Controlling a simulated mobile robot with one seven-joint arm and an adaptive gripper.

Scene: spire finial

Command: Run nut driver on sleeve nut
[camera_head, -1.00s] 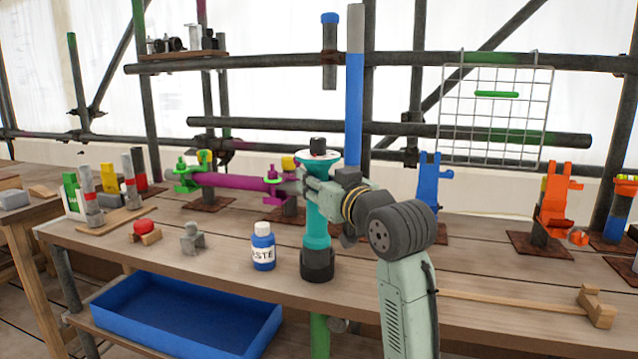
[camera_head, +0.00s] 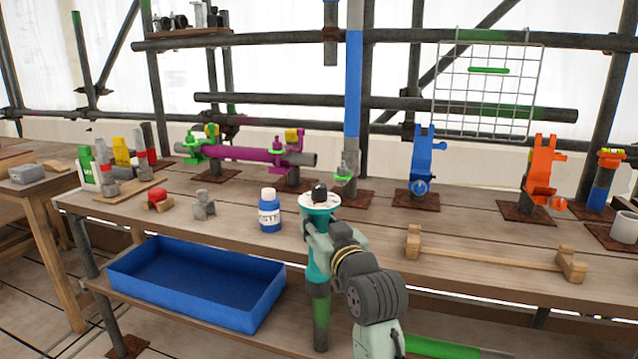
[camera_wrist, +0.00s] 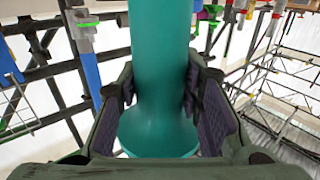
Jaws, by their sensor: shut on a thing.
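My gripper (camera_head: 318,228) is shut around the teal body of the nut driver (camera_head: 318,258), which stands upright with a white disc and black knob on top. The teal body also fills the middle of the wrist view (camera_wrist: 160,60), with a dark finger pad on each side. I cannot tell which part is the sleeve nut.
A paste bottle (camera_head: 269,212) stands just left of the driver on the workbench (camera_head: 400,278). A magenta tube (camera_head: 240,153) on stands, a blue stand (camera_head: 423,165) and an orange stand (camera_head: 541,170) line the back. A wooden rack (camera_head: 490,252) lies right. A blue tray (camera_head: 190,285) sits below.

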